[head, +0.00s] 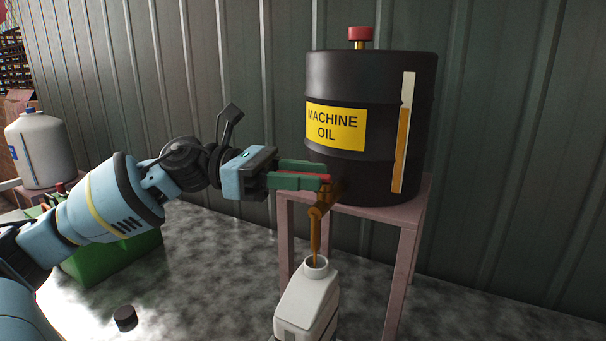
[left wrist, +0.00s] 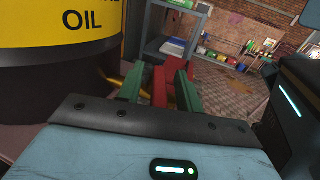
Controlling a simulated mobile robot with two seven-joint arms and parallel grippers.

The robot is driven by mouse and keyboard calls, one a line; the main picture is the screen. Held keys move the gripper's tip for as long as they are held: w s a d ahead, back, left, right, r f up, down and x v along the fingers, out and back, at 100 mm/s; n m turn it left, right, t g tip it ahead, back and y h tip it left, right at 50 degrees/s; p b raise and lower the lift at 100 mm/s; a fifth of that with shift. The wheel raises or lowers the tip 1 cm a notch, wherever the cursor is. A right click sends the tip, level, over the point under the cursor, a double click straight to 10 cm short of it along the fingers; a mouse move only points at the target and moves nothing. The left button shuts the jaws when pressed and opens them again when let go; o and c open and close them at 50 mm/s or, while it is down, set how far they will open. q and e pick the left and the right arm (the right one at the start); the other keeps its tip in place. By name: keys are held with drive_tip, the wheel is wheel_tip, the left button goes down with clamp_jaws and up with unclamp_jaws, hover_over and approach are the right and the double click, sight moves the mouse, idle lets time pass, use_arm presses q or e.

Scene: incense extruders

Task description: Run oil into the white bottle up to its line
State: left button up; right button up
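The black drum (head: 375,80) labelled "MACHINE OIL" stands on a pinkish stand (head: 407,245). Its brass tap (head: 318,215) points down over the white bottle (head: 305,305). A thin amber stream of oil (head: 315,259) runs from the spout into the bottle's open mouth. The bottle stands upright; its line and oil level cannot be made out, and its base is cut off. My left gripper (head: 312,176) is at the tap, its green fingers apart on either side of the red handle (left wrist: 158,86). A gap shows beside the handle in the left wrist view. My right gripper is not in view.
A sight gauge (head: 402,135) on the drum shows amber to well above half. A black cap (head: 125,318) lies on the grey surface. A white jug (head: 40,150) and a green object (head: 110,257) are at the left. A corrugated wall stands behind.

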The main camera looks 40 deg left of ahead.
use_arm(q)
drive_tip(key=shift+a+r, duration=0.1)
drive_tip(key=v, duration=0.7)
drive_tip(key=shift+s+a, duration=0.2)
drive_tip(key=shift+a, duration=0.1)
idle(6.3)
